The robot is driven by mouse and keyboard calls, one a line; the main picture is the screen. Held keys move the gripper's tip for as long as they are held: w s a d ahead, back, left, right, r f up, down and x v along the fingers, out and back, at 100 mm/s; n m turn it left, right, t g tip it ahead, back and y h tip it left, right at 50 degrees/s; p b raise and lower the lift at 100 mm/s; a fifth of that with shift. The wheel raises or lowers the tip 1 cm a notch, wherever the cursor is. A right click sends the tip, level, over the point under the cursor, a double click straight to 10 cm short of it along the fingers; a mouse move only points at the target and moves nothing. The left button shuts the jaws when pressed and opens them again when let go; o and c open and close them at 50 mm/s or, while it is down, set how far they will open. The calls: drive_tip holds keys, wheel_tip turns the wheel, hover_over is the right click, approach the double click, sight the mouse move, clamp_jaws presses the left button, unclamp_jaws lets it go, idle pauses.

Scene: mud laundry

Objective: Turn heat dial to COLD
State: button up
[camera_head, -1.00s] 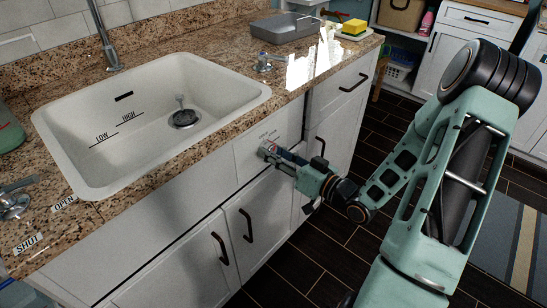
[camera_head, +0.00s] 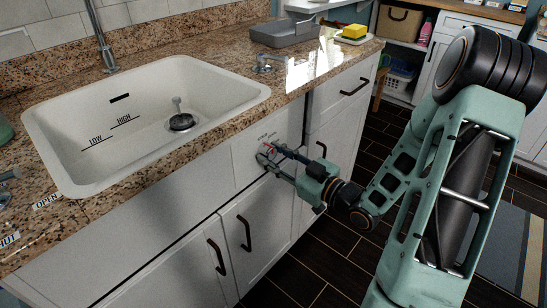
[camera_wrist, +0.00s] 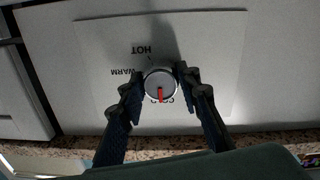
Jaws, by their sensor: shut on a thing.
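The heat dial (camera_wrist: 157,76) is a round silver-grey knob with a red pointer line, set on a pale panel (camera_wrist: 215,45) on the front of the sink cabinet. In the wrist view, the panel's print is upside down. HOT (camera_wrist: 142,50) and WARM (camera_wrist: 122,72) are readable. The COLD label (camera_wrist: 165,101) is partly covered by the dial and pointer, and the pointer points down at it. My gripper (camera_wrist: 159,84) has a finger on each side of the dial and is shut on it. In the head view, my gripper (camera_head: 271,158) is at the panel and hides much of the dial.
A granite counter (camera_head: 215,50) with a white sink (camera_head: 75,165) lies above the panel. Cabinet doors with dark handles (camera_head: 246,233) are below. A grey tray (camera_head: 285,33) and yellow sponge (camera_head: 353,31) sit at the counter's far end.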

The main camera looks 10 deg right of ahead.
idle(0.3)
drive_tip(key=o, duration=1.2)
drive_tip(key=shift+c, duration=0.2)
drive_tip(key=shift+s, duration=0.1)
drive_tip(key=v, duration=1.2)
